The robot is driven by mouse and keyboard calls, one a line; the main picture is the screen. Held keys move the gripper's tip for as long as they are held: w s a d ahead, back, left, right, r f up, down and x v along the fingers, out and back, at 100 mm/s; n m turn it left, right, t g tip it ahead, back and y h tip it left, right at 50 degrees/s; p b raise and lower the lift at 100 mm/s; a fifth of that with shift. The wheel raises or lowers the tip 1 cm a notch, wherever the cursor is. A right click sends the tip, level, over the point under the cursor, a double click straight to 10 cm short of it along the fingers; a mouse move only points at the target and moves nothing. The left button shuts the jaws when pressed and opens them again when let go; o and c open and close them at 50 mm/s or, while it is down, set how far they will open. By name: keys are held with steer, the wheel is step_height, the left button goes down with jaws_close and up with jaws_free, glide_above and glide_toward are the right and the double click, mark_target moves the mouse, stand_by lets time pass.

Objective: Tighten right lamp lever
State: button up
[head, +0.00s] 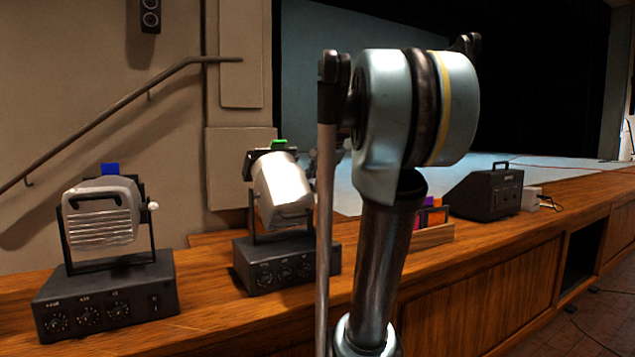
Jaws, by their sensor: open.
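The right lamp (282,190) is a pale housing in a dark yoke with a green tab (279,144) on top. It stands tilted on a black control box (262,266) with dials. My arm crosses the picture just right of this lamp and covers part of its right side. I cannot make out the right lamp's lever; a small dark part beside the housing is too unclear to name. My gripper cannot be made out; my arm links block the view there.
The left lamp (101,215), with a blue tab (110,169) and a pale side knob (153,206), stands on another dial box (107,297). Right of my arm are a small wooden rack (432,237) with coloured pieces and a black box (486,194). The wooden desk (210,325) is bare in front.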

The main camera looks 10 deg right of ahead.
steer(key=v, duration=1.1)
steer(key=shift+s+r, duration=0.2)
steer(key=shift+r, duration=0.15)
steer(key=shift+d, duration=0.1)
